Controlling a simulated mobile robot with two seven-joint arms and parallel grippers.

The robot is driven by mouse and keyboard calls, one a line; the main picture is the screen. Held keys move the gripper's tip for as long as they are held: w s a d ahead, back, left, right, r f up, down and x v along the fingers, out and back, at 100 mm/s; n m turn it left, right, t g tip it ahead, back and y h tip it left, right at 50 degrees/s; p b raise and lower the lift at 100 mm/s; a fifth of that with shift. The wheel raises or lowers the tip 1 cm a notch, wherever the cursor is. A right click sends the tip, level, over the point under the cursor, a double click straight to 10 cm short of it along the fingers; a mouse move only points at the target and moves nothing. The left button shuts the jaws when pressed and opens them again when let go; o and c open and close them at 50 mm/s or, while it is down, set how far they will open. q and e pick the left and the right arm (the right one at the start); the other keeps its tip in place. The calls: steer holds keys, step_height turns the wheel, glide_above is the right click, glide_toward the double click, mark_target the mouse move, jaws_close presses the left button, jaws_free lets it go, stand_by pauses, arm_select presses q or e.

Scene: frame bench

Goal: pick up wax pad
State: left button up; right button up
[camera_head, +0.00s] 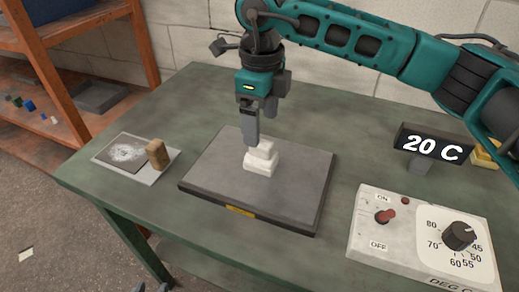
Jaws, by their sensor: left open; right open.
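My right gripper (261,126) comes in from the right, points down and is open above the dark slab (210,178). A stepped white block (261,160) sits on the slab just under its fingertips; I cannot tell whether they touch it. A small tan-brown block (157,154) stands upright at the right side of a pale sheet (160,174) on the left of the bench. I cannot tell which block is the wax pad. Dark tips, apparently of my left gripper (153,288), just show at the bottom edge, away from the bench top.
The green bench (205,105) has free room behind the slab. A control box (350,245) with switch and dial stands at the front right. Behind it is a display (435,147) reading 20 C. An orange shelf (145,50) stands at the left. A grey-white patch marks the sheet.

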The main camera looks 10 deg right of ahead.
mark_target(261, 155)
step_height(261, 155, down, 4)
steer(key=shift+f, duration=0.15)
steer(key=shift+w+f+p, duration=0.15)
steer(key=shift+f+p, duration=0.25)
steer(key=shift+f, duration=2.45)
steer(key=c, duration=1.1)
